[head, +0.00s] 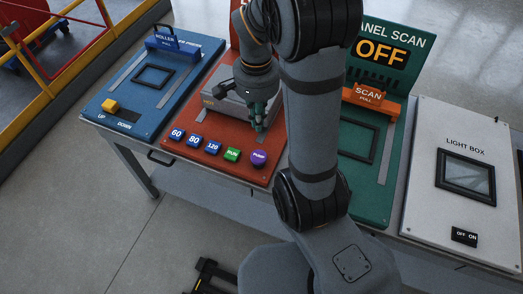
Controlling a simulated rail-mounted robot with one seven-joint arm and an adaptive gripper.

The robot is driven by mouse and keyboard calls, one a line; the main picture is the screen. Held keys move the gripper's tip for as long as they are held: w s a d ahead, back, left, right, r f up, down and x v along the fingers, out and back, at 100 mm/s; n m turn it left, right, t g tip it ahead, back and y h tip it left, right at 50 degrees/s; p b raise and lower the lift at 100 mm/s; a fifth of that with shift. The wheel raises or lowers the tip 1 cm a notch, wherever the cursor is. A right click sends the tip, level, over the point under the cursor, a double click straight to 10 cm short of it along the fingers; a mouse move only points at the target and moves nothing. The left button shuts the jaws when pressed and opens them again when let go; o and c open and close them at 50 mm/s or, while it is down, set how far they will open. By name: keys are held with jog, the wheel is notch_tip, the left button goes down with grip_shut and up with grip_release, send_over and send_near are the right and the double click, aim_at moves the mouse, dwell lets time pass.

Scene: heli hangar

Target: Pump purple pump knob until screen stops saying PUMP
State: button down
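The purple pump knob (259,157) is round, labelled PUMP, and sits at the right end of a button row on the red panel (198,158). My gripper (259,122) points down over the red panel, just behind the knob in the picture, and looks apart from it. Its fingers are small and dark here, so I cannot tell whether they are open or shut. The red panel's upright back part (235,42) is mostly hidden behind my arm. No screen text of this panel shows.
Blue buttons 60 (177,134), 80 (194,140) and 120 (213,147) and a green RUN button (232,155) stand left of the knob. A grey box (225,98) lies behind them. A blue roller press (150,85), green scan panel (375,170) and white light box (465,205) flank the red panel.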

send_near(261, 157)
notch_tip(261, 157, down, 7)
jog(key=shift+r+p, duration=0.1)
jog(key=shift+p, duration=0.35)
dwell(0.3)
notch_tip(261, 157, down, 3)
jog(key=b, duration=0.4)
jog(key=shift+f, duration=0.25)
jog(key=shift+s+r, duration=0.2)
jog(key=shift+s, duration=0.05)
